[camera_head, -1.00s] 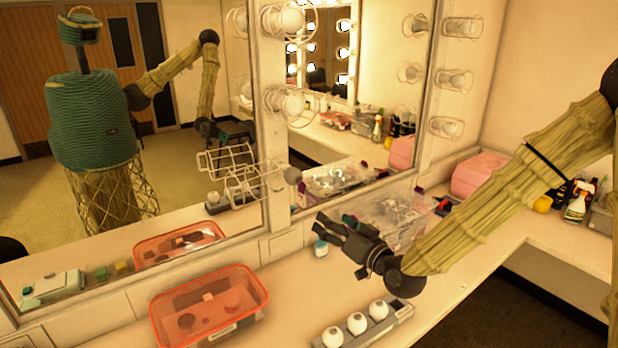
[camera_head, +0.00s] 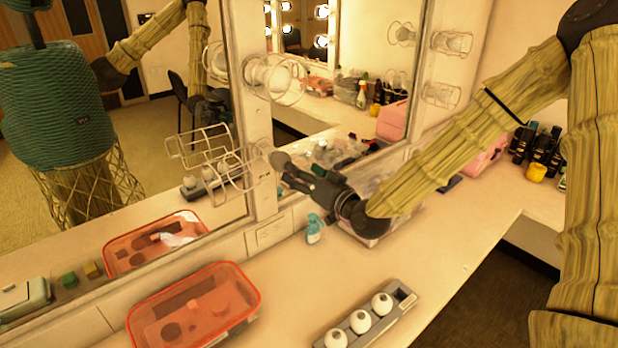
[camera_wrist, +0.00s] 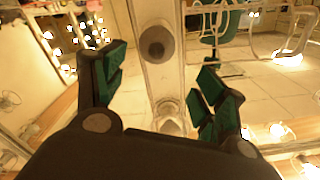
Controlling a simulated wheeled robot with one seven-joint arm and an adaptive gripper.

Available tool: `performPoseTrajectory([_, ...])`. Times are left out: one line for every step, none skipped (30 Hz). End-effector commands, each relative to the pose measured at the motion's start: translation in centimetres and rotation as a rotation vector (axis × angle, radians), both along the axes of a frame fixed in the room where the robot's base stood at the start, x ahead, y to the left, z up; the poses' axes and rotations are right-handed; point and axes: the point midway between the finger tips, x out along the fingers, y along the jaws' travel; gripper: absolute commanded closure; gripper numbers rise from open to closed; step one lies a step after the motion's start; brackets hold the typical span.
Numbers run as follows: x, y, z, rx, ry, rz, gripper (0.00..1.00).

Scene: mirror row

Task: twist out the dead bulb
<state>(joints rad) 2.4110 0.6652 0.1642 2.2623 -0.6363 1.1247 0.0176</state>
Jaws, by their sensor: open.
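The dead bulb (camera_head: 278,160) looks grey and unlit, low on the post between the two mirrors. An open wire cage (camera_head: 205,152) juts out to its left. My gripper (camera_head: 292,174) is at the post, its fingertips close to the bulb; contact cannot be told in the head view. In the wrist view my gripper (camera_wrist: 158,85) is open, with green-padded fingers spread either side of the post. A dark round bulb end (camera_wrist: 155,43) shows between them, toward the top, with nothing gripped. A grey holder (camera_head: 403,293) bears three white bulbs (camera_head: 360,321) and an empty slot.
An orange bin (camera_head: 240,318) stands on the counter at front left. A small turquoise bottle (camera_head: 313,230) and a clear box (camera_head: 372,240) stand below my gripper. A caged bulb (camera_head: 268,76) sits higher on the post. The counter's middle is clear.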

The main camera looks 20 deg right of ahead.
Motion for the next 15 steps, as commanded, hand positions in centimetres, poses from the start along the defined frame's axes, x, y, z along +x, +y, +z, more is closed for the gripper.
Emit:
performPoseTrajectory([0.6, 0.2, -0.3, -0.002, 0.003, 0.001, 0.29])
performPoseTrajectory([1.0, 0.3, -0.3, -0.002, 0.003, 0.000, 0.29])
performPoseTrajectory([1.4, 0.4, -0.3, -0.002, 0.003, 0.000, 0.29])
performPoseTrajectory([1.7, 0.5, -0.4, -0.001, 0.003, 0.000, 0.29])
performPoseTrajectory([1.9, 0.6, -0.4, -0.001, 0.004, 0.001, 0.29])
performPoseTrajectory([2.2, 0.6, -0.4, -0.001, 0.005, -0.001, 0.29])
performPoseTrajectory([2.5, 0.6, -0.4, -0.001, 0.004, -0.002, 0.29])
performPoseTrajectory([2.7, 0.7, -0.4, -0.001, 0.004, -0.002, 0.29])
performPoseTrajectory([3.0, 0.8, -0.3, -0.001, 0.004, -0.002, 0.29])
performPoseTrajectory([3.3, 0.9, -0.3, 0.000, 0.004, -0.001, 0.29])
performPoseTrajectory([3.5, 1.0, -0.3, 0.000, 0.004, -0.001, 0.29])
performPoseTrajectory([3.9, 1.2, -0.3, 0.000, 0.004, -0.001, 0.29])
performPoseTrajectory([4.2, 1.3, -0.3, -0.001, 0.004, -0.001, 0.29])
performPoseTrajectory([4.5, 1.3, -0.4, -0.001, 0.003, -0.002, 0.29])
performPoseTrajectory([4.8, 1.5, -0.5, -0.002, 0.002, -0.001, 0.29])
